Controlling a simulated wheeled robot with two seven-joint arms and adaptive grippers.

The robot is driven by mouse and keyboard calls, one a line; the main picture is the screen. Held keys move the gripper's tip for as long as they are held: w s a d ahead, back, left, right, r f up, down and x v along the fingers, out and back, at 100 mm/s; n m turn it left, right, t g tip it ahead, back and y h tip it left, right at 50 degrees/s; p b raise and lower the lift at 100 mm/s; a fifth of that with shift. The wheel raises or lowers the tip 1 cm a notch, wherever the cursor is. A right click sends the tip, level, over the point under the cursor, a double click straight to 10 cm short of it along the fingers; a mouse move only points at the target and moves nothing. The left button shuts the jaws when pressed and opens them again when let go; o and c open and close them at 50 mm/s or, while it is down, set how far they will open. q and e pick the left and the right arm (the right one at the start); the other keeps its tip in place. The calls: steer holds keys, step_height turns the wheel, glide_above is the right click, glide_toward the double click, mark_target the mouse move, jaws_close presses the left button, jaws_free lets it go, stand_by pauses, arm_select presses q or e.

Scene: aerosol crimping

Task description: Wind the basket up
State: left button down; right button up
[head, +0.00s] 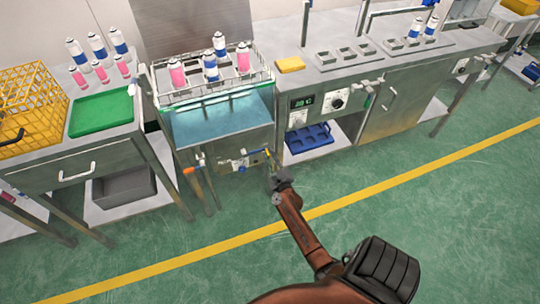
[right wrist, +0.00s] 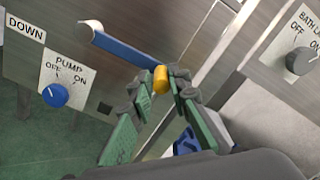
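The wire basket (head: 180,97) holds several pink and blue-and-white cans and shows over the tank of blue water (head: 222,120). I cannot tell exactly how high it hangs. The crank is a blue bar with a yellow knob (head: 267,153) on the tank's front. In the right wrist view the blue crank bar (right wrist: 130,49) slopes down right from its pivot to the yellow knob (right wrist: 160,80). My right gripper (head: 274,172) has its green-padded fingers closed around the knob, one fingertip on each side (right wrist: 161,84). My left gripper is out of view.
A bath switch (right wrist: 300,58) is at the right. A green tray (head: 100,113) and a yellow crate (head: 30,110) stand left. The floor in front is clear.

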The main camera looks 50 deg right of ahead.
steer(key=o, duration=0.3)
steer(key=shift+f, duration=0.1)
steer(key=shift+o, duration=0.3)
steer(key=shift+s, duration=0.1)
steer(key=v, duration=1.1)
steer(key=shift+s+a, duration=0.25)
steer(key=shift+s, duration=0.1)
